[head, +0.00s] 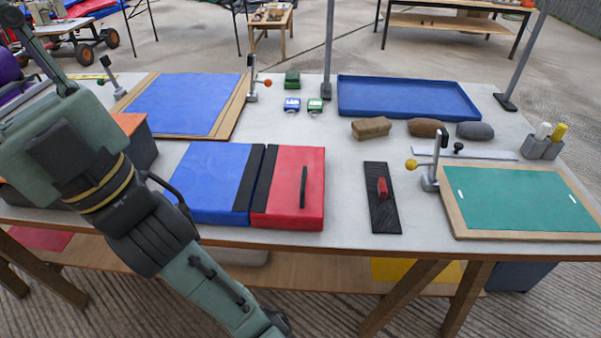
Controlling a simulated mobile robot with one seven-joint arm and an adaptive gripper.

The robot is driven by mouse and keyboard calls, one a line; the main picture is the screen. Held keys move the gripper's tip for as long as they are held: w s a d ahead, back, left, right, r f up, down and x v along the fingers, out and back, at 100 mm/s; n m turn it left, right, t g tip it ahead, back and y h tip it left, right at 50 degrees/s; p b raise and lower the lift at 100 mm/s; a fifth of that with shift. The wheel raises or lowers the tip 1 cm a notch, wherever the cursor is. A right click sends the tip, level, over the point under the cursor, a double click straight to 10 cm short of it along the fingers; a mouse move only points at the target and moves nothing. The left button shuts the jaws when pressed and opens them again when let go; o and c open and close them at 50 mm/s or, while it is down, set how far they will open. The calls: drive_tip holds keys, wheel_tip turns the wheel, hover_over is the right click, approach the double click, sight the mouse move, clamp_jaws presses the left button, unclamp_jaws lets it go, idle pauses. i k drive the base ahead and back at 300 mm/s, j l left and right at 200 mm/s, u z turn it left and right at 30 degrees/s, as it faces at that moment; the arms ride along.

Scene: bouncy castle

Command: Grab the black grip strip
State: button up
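A flat black strip with a ribbed-looking surface (379,222) lies on the grey table, right of the middle, its long side running from back to front. A small red block (382,187) sits on it. A shorter, thin black strip (304,186) is on top of the red pad (285,205). Wide black bands also run along the facing edges of the red pad and the blue pad (208,180). Which of these black pieces is the grip strip is not certain. My arm crosses the left side and runs out at the bottom; my gripper is not visible.
A wood-framed green board (520,200) and a clamp with a yellow knob (430,175) stand right of the ribbed strip. Behind it lie a brown block (371,128), two rounded lumps and a blue tray (405,98). The table between pad and strip is clear.

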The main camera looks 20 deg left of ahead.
sight(383, 213)
drive_tip(key=i+l+u, duration=0.1)
drive_tip(key=l+u, duration=0.7)
drive_tip(key=u, duration=0.15)
drive_tip(key=l+u, duration=0.25)
drive_tip(key=l, duration=1)
drive_tip(key=k+l, duration=0.1)
drive_tip(key=l, duration=0.4)
drive_tip(key=k+l, duration=0.1)
drive_tip(key=l, duration=0.45)
